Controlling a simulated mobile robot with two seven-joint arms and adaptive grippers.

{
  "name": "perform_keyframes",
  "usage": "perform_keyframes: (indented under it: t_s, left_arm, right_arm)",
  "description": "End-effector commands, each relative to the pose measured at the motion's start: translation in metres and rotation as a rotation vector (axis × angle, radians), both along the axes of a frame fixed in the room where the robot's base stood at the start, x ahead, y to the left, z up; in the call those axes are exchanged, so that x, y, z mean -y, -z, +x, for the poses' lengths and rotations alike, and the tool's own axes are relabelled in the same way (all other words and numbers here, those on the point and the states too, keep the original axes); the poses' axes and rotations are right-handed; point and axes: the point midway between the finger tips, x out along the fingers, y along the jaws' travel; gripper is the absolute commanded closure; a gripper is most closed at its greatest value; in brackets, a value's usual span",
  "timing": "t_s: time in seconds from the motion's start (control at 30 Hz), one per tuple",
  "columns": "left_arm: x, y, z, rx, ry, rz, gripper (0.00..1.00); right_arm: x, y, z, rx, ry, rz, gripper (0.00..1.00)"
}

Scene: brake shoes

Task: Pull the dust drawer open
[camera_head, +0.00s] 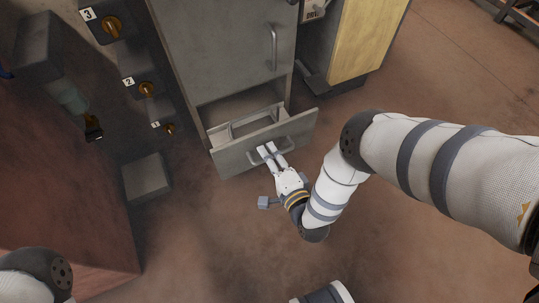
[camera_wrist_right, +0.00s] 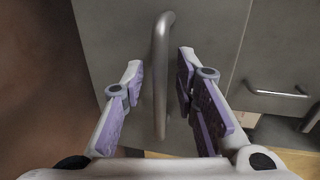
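The dust drawer (camera_head: 232,158) is the low grey drawer at the foot of the grey cabinet. It stands partly open, and its inside shows behind the front panel. Its bar handle (camera_head: 288,146) is on the front. My right gripper (camera_head: 267,151) is at this handle. In the right wrist view, the handle (camera_wrist_right: 161,75) runs between the two purple-padded fingers of the right gripper (camera_wrist_right: 160,80). Gaps show on both sides of the bar, so the fingers are apart around it, not clamped. My left gripper is out of view.
The grey cabinet (camera_head: 220,50) has a door with its own handle (camera_head: 274,48) above the drawer. Numbered knobs (camera_head: 147,89) and a grey block (camera_head: 146,178) are at the left. A yellow panel (camera_head: 365,40) stands at the right. The brown floor (camera_head: 200,250) in front is clear.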

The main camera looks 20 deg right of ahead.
Motion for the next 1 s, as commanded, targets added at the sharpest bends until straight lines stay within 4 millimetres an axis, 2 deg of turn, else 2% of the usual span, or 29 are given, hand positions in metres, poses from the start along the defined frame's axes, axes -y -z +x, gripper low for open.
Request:
perform_keyframes:
  t_s: [0.3, 0.37, 0.6, 0.7, 0.83, 1.0]
  left_arm:
    - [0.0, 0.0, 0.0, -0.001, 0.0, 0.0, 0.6]
    - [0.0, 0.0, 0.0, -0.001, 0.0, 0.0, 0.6]
    - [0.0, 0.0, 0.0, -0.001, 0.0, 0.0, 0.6]
    - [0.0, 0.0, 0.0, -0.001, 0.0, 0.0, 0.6]
    - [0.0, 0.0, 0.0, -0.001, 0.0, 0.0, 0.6]
    - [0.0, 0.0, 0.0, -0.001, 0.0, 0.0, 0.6]
  right_arm:
    - [0.0, -0.001, -0.005, -0.002, 0.0, 0.0, 0.7]
    - [0.0, -0.002, -0.015, -0.004, -0.001, 0.001, 0.7]
    - [0.003, -0.015, -0.079, -0.004, 0.0, 0.001, 0.7]
    - [0.003, -0.02, -0.099, -0.004, -0.001, 0.0, 0.7]
    - [0.004, -0.024, -0.114, -0.001, 0.0, 0.0, 0.7]
    - [0.004, -0.025, -0.118, 0.0, 0.0, 0.0, 0.7]
